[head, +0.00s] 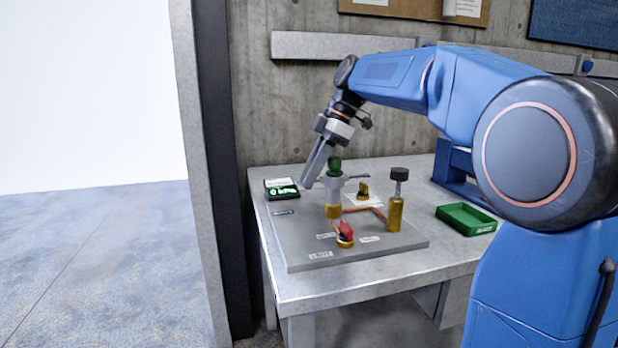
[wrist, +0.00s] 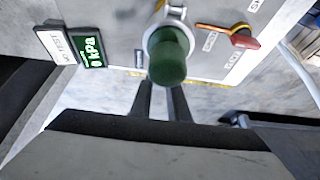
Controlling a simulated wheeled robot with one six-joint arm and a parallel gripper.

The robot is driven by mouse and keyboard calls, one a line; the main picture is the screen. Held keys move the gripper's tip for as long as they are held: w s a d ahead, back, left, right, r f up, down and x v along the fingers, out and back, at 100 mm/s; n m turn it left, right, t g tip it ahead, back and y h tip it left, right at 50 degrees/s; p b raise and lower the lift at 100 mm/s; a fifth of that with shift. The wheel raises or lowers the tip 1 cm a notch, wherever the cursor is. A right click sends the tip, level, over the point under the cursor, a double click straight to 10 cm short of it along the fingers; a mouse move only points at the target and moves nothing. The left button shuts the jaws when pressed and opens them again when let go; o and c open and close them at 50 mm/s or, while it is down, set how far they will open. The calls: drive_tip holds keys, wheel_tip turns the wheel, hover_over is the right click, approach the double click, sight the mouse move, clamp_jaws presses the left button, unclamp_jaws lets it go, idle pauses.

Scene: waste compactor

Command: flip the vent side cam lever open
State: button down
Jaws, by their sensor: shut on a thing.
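The coupling (head: 333,190) stands upright on a grey plate and has a dark green cap (head: 335,165). A grey cam lever (head: 357,177) sticks out to its right. My gripper (head: 308,183) points down at the coupling's left side, its fingers close together. In the wrist view my gripper (wrist: 163,92) reaches in just beside the green cap (wrist: 170,55). It is shut on a thin part there, which seems to be the cam lever on this side. The cap and fingers hide that lever, so its angle cannot be told.
A gauge (head: 282,188) with a green readout, 0 kPa in the wrist view, sits left. A red valve handle (head: 346,230) is in front. A brass cylinder (head: 396,213) with a black knob stands right. A green tray (head: 466,220) lies farther right. The plate's front right is clear.

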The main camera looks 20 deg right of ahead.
drive_tip(key=shift+r+y, duration=0.15)
drive_tip(key=shift+y, duration=0.35)
drive_tip(key=c, duration=1.7)
unclamp_jaws()
drive_tip(key=shift+d, duration=0.1)
drive_tip(key=v, duration=1.7)
drive_tip(key=shift+r, duration=0.2)
